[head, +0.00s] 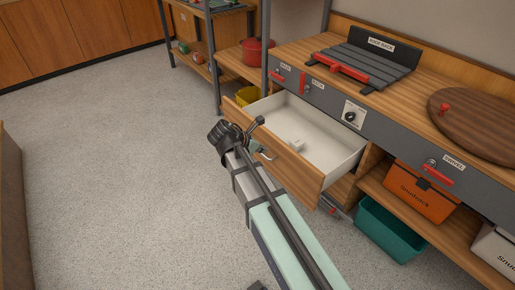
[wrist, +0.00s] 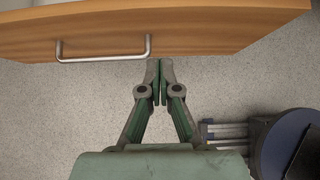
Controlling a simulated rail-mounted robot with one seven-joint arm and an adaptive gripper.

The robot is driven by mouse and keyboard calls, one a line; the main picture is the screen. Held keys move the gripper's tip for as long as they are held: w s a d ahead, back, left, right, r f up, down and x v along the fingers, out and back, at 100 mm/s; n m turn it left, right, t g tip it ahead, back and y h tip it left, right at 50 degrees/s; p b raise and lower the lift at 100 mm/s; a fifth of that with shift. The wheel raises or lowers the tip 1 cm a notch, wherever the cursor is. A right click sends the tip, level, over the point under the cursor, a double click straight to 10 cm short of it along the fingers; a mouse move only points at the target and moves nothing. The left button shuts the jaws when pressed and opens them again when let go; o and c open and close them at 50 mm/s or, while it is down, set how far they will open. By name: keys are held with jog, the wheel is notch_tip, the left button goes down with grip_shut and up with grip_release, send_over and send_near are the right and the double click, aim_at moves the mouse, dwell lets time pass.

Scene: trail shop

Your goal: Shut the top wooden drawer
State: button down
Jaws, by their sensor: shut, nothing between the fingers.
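The top wooden drawer (head: 283,150) stands pulled out from the bench in the head view, with a wooden front and a pale interior. My gripper is at the outer side of the drawer front in the head view, partly hidden by my arm. In the wrist view the drawer front (wrist: 200,28) spans the top, with its metal bar handle (wrist: 103,58) left of my fingers. My gripper (wrist: 160,72) is shut and empty, its tips close to the front, right of the handle. Whether they touch it is unclear.
The bench above carries a slatted rack (head: 365,65) and a round wooden board (head: 480,120). An orange box (head: 420,190) and a teal bin (head: 390,230) sit below at the right. A red pot (head: 257,50) stands behind. The floor (head: 110,160) at the left is clear.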

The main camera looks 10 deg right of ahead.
aim_at(281, 149)
jog(key=w+d+f, duration=0.2)
jog(key=d, duration=0.1)
jog(key=w+d+f+b, duration=0.1)
jog(key=d, duration=0.1)
jog(key=shift+f, duration=0.2)
jog(key=shift+w+d, duration=0.2)
jog(key=shift+d, duration=0.2)
jog(key=shift+w+d, duration=0.15)
jog(key=shift+d, duration=0.1)
